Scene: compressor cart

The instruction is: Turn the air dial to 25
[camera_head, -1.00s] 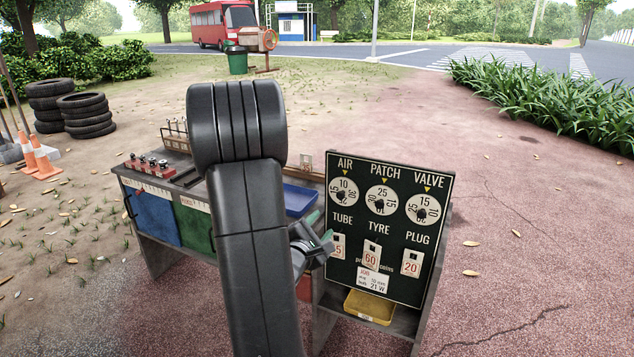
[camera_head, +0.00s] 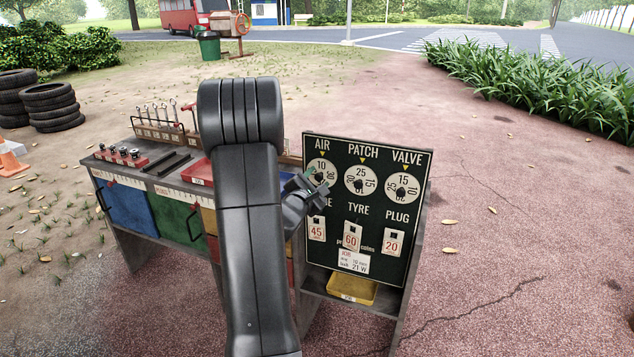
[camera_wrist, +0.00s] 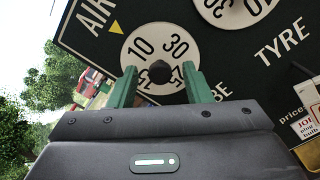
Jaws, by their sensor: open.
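The AIR dial (camera_head: 320,166) is a round white disc at the top left of the dark price board. A yellow triangle above it marks the reading, and the 10 sits at that mark. In the head view my gripper (camera_head: 317,182) covers the dial's lower part.
The PATCH dial (camera_head: 361,180) and VALVE dial (camera_head: 403,188) are to the right. Price tags hang below, including a 60 tag (camera_head: 351,237). A yellow tray (camera_head: 352,289) sits under the board. The cart's tool top (camera_head: 150,165) is left of my arm.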

